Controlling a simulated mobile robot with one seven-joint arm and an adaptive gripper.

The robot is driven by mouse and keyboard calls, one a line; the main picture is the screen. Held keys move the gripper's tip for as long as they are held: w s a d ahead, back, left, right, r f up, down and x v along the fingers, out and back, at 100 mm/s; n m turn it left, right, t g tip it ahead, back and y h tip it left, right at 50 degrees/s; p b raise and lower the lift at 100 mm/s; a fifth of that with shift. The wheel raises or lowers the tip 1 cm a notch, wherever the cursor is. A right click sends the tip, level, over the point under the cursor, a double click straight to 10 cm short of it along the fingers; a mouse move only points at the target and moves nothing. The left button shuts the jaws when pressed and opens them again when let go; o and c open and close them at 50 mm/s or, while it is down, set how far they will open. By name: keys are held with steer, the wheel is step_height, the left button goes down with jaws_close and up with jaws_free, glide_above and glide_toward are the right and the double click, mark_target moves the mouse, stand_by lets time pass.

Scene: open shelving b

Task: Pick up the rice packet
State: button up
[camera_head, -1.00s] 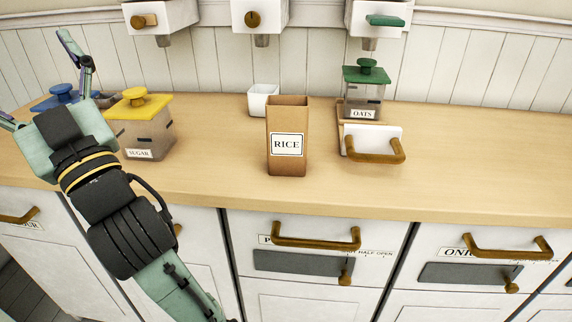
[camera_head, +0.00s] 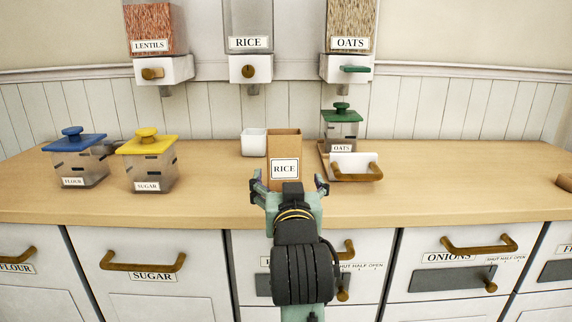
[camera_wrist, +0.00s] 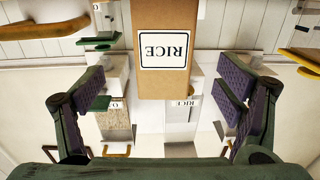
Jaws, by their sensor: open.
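The rice packet (camera_head: 284,147) is a tall brown box with a white RICE label, standing upright on the wooden counter. My gripper (camera_head: 290,184) is open in front of it, with its fingers spread to the left and right of the packet's lower part in the head view. In the wrist view the packet (camera_wrist: 165,85) appears upside down, between the open fingers of my gripper (camera_wrist: 165,88), with clear gaps on both sides. No contact shows. The gripper hides the packet's foot in the head view.
A small white cup (camera_head: 254,142) stands just left of the packet. A green-lidded oats jar (camera_head: 341,130) and a white scoop (camera_head: 352,166) with a brown handle are close on the right. Sugar (camera_head: 148,165) and flour (camera_head: 77,160) jars stand left. The counter at right is mostly clear.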

mark_target(284, 167)
steer(key=shift+w+a+r+p, duration=0.15)
steer(key=shift+w+p, duration=0.35)
steer(key=shift+p, duration=1.1)
steer(key=shift+w+d+r+p, duration=0.15)
steer(key=shift+w+p, duration=0.35)
steer(key=shift+p, duration=1.1)
steer(key=w, duration=0.2)
steer(key=shift+w+a+f, duration=0.2)
steer(key=shift+w+f, duration=0.1)
steer(key=shift+w, duration=0.05)
steer(key=w, duration=0.1)
steer(key=w+p, duration=0.1)
steer(key=w, duration=0.2)
steer(key=shift+a, duration=0.25)
steer(key=shift+w, duration=0.65)
steer(key=shift+c, duration=0.5)
steer(key=c, duration=1.4)
steer(key=shift+r, duration=0.1)
